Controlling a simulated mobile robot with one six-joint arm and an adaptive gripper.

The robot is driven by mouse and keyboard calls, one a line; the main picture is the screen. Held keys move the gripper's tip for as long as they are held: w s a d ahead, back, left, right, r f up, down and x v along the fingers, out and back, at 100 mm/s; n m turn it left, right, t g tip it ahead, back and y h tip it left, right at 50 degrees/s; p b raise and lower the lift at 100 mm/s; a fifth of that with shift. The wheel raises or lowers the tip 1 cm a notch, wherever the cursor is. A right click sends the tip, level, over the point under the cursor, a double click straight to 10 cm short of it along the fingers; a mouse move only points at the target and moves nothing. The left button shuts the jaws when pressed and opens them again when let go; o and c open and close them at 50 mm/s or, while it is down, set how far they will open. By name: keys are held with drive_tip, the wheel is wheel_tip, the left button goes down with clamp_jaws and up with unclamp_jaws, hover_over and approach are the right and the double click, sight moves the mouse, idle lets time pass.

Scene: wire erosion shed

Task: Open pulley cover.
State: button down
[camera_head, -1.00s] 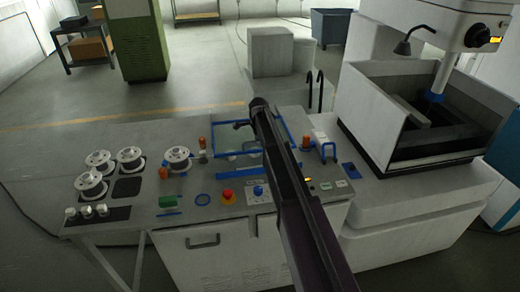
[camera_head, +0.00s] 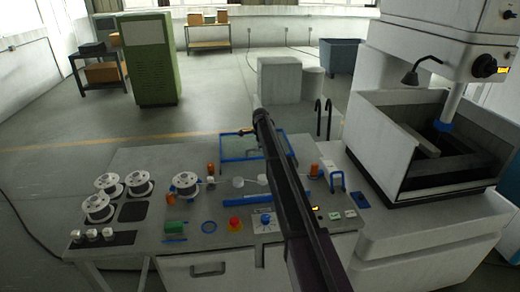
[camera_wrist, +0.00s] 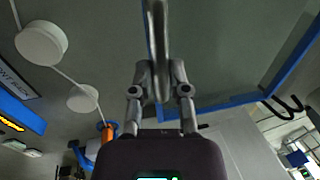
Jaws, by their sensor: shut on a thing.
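The pulley cover is a clear panel in a blue frame (camera_head: 231,160) on the bench top, left of my arm in the head view. It stands raised at a tilt, and part of it is hidden behind my arm. The blue frame also shows in the wrist view (camera_wrist: 291,66). My gripper (camera_wrist: 158,85) is shut on the grey handle bar (camera_wrist: 157,30) of the cover. In the head view my gripper (camera_head: 248,131) is at the cover's far upper side, its fingers small and dark. White pulleys (camera_head: 238,183) lie uncovered in front of the frame.
White spools (camera_head: 186,183) stand at left on the bench. A red button (camera_head: 235,223) and a blue knob (camera_head: 265,220) are at its front.

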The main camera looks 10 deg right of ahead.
drive_tip(key=shift+w+a, duration=0.1)
drive_tip(key=shift+w, duration=0.2)
drive_tip(key=c, duration=0.6)
unclamp_jaws()
drive_tip(key=shift+s, duration=0.1)
drive_tip(key=s, duration=2.6)
drive_tip(key=shift+s, duration=0.35)
wheel_tip(320, 180, up, 9)
drive_tip(key=s+p, duration=0.2)
drive_tip(key=p, duration=0.6)
drive_tip(key=shift+f+p, duration=0.15)
drive_tip(key=shift+p, duration=0.25)
